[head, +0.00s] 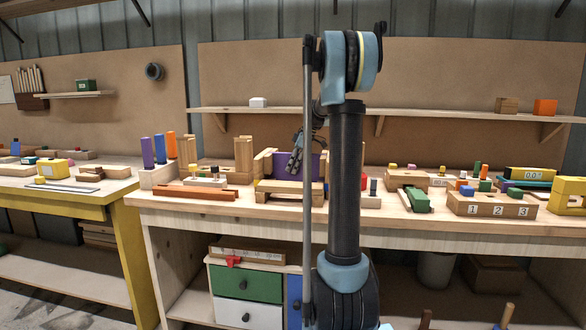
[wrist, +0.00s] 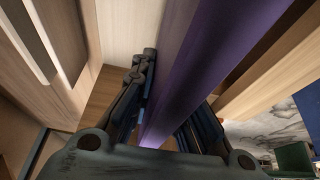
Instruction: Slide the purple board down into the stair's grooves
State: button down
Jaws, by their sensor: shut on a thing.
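The purple board (head: 312,167) stands upright at the wooden stair (head: 290,187) on the workbench. My gripper (head: 294,163) is in front of the board and shut on it. In the wrist view the board (wrist: 205,70) runs diagonally between the two dark fingers of my gripper (wrist: 168,110). Pale wooden sides of the stair flank the board there. My arm hides part of the stair's right side in the head view. I cannot tell how deep the board sits in the grooves, as its lower edge is hidden.
A block (head: 165,177) with purple and orange uprights stands left of the stair. A reddish-brown bar (head: 195,192) lies at the bench's front. Wooden blocks with a green piece (head: 415,200) and a numbered box (head: 490,207) stand to the right. A shelf (head: 420,112) runs above.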

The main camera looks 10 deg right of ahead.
jog(key=shift+f, duration=0.35)
jog(key=c, duration=1.5)
grip_release()
jog(key=v, duration=1.1)
jog(key=shift+d+r, duration=0.2)
jog(key=shift+r, duration=0.15)
